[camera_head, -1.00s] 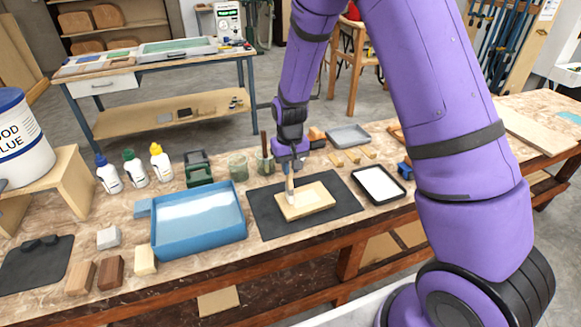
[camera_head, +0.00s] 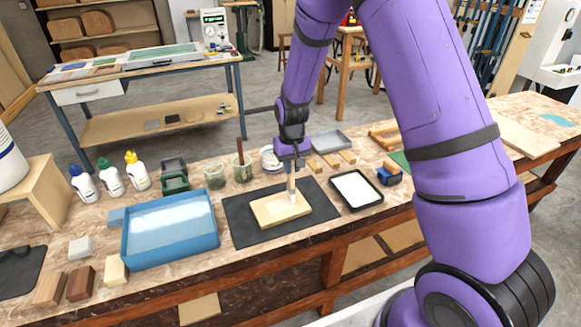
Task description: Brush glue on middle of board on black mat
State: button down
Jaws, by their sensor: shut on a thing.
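A light wooden board (camera_head: 268,211) lies flat on the black mat (camera_head: 242,232) on the workbench. My gripper (camera_head: 291,163) is above the board and shut on a brush (camera_head: 291,184), which it holds upright with the bristles down. The pale bristle end is at the right part of the board's top and appears to touch it. The board's surface is pale, and I cannot make out glue on it. The fingers are small and partly hidden by the wrist.
A blue tray (camera_head: 127,252) with whitish liquid stands left of the mat. A black tray with a white inside (camera_head: 376,203) is to the right. Behind are glass jars (camera_head: 215,177), a grey tray (camera_head: 328,141) and several small wood blocks. Glue bottles (camera_head: 111,178) stand at the left.

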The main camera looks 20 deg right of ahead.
jog(key=shift+d+r, duration=0.15)
jog(key=shift+r, duration=0.5)
jog(key=shift+d+r, duration=0.15)
jog(key=shift+r, duration=3.2)
